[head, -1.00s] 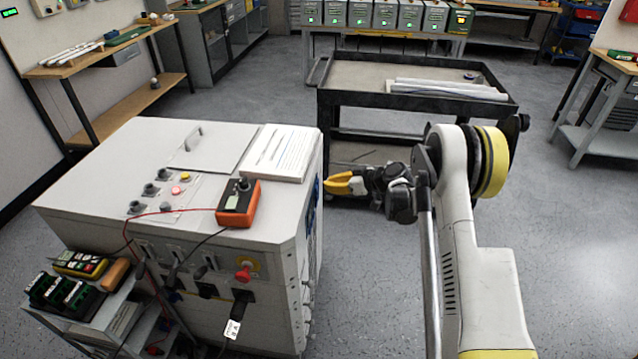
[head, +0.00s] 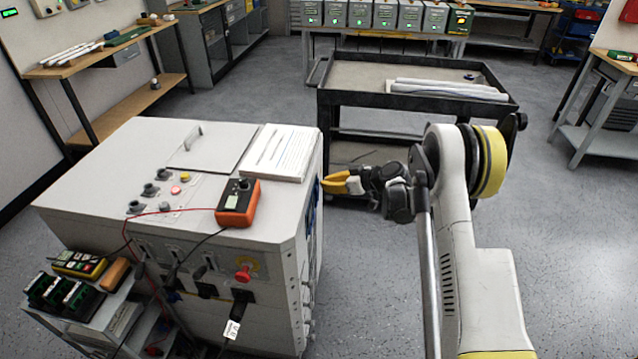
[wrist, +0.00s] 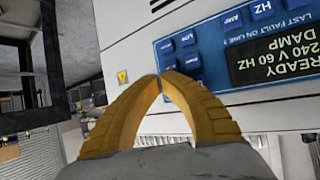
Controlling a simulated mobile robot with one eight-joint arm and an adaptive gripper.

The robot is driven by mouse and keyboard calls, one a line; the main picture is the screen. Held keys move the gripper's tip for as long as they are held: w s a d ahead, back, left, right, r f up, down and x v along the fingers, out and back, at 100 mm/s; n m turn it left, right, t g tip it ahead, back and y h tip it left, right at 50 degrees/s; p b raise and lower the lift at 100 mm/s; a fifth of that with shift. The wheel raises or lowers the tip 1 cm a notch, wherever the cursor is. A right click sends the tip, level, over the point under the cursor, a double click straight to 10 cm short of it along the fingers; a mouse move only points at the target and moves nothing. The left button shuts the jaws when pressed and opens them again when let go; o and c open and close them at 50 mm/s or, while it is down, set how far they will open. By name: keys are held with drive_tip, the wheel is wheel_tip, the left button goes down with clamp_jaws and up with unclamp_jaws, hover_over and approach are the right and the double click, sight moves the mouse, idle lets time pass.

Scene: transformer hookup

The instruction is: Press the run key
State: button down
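The blue control panel (wrist: 238,48) is on the cabinet's side face in the wrist view. It has several small blue keys; one upper key (wrist: 187,38) and one lower key (wrist: 193,62) show beside my fingertips. Their labels are too small to read surely, so I cannot tell which is the run key. A dark display (wrist: 275,58) reads READY, 240 V 60 HZ. My gripper (wrist: 160,77) has its yellow fingertips together and empty. The tips are at the panel's edge and partly hide a key; contact is unclear. In the head view my gripper (head: 324,184) is beside the cabinet's right side.
The white cabinet (head: 110,195) carries an orange meter (head: 238,203), papers (head: 273,153) and knobs. A black cart (head: 350,100) with pale tubes stands behind my arm. Open floor (head: 575,235) lies to the right.

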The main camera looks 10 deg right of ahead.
drive_tip(key=shift+w+a, duration=0.1)
drive_tip(key=shift+a, duration=0.25)
idle(0.3)
idle(0.4)
drive_tip(key=shift+s+d, duration=0.25)
drive_tip(key=shift+d, duration=0.5)
drive_tip(key=shift+s+d, duration=0.25)
drive_tip(key=shift+d, duration=0.55)
drive_tip(key=shift+s+d, duration=0.3)
drive_tip(key=shift+d, duration=0.5)
drive_tip(key=shift+s+d, duration=0.25)
drive_tip(key=shift+d, duration=0.55)
